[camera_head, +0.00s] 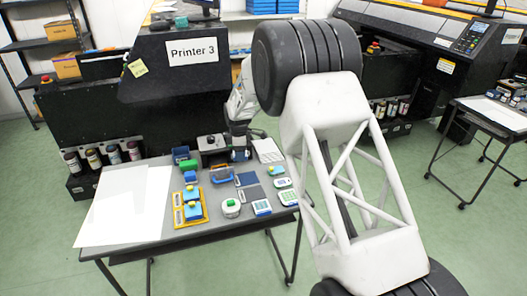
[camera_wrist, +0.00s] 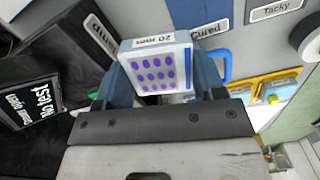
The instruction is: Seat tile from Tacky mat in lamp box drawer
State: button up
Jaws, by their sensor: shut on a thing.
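My gripper (camera_wrist: 158,72) is shut on a white tile (camera_wrist: 157,70) with rows of purple dots and a "20 mm" label, a finger on each side. In the head view my gripper (camera_head: 239,150) is low over the back of the grey table; the tile cannot be made out there. A label reading "Tacky" (camera_wrist: 276,10) is at the upper right of the wrist view, on a blue-grey surface. No open drawer is clear.
A blue handle (camera_wrist: 224,66) is right of the gripper. A black sign (camera_wrist: 33,106) is at the left. Yellow trays with blue pieces (camera_head: 190,206), a round white container (camera_head: 231,208) and several small devices crowd the table (camera_head: 200,232). White sheets (camera_head: 125,207) cover its left.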

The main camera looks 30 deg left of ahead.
jog(key=s+a, duration=0.2)
jog(key=s+a+n, duration=0.1)
jog(key=a, duration=0.1)
jog(key=s+a+n, duration=0.1)
jog(key=s+a, duration=0.1)
jog(key=a, duration=0.1)
jog(key=shift+s+r, duration=0.15)
jog(key=shift+s, duration=0.2)
jog(key=shift+f, duration=0.2)
jog(key=shift+f, duration=2.4)
jog(key=shift+f, duration=0.7)
dwell(1.5)
jog(key=o, duration=1)
jog(key=shift+c, duration=1.1)
